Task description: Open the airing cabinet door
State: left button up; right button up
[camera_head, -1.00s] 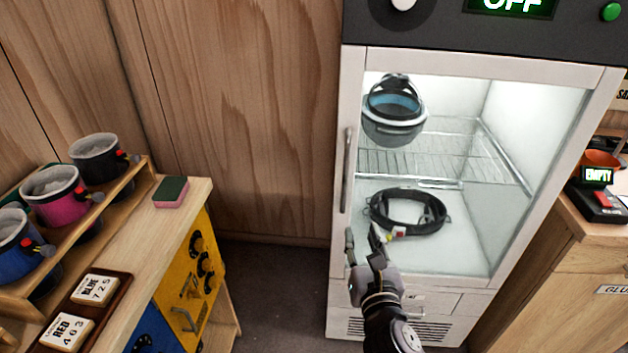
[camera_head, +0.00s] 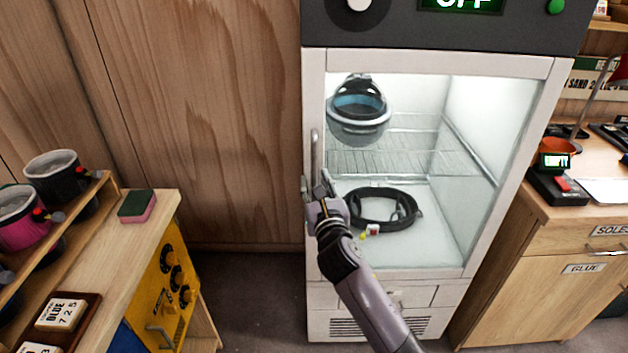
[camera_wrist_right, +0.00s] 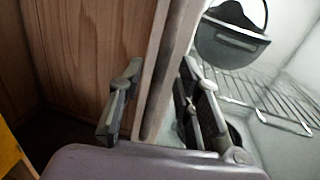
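The white airing cabinet (camera_head: 315,262) stands upright with its glass door (camera_head: 470,215) shut. A vertical metal handle (camera_head: 315,152) runs along the door's left edge. My right gripper (camera_head: 318,186) is at the handle's lower end. In the right wrist view my right gripper (camera_wrist_right: 158,100) has its fingers apart, on either side of a long upright bar or edge (camera_wrist_right: 165,75). A gap shows on the left of it; contact on the right is unclear. Inside the cabinet are a blue-lined harness or helmet-like item (camera_head: 358,115) and a coiled black item (camera_head: 385,208). My left gripper is out of view.
A wooden bench (camera_head: 150,228) with a pink-green sponge (camera_head: 137,206) and chalk pots stands at left. A wooden counter (camera_head: 545,220) adjoins the cabinet at right. The cabinet's top panel shows a green OFF display (camera_head: 462,4). Floor between bench and cabinet is clear.

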jog(key=shift+w+a, duration=0.2)
jog(key=shift+w, duration=0.8)
jog(key=shift+c, duration=0.3)
grip_shut()
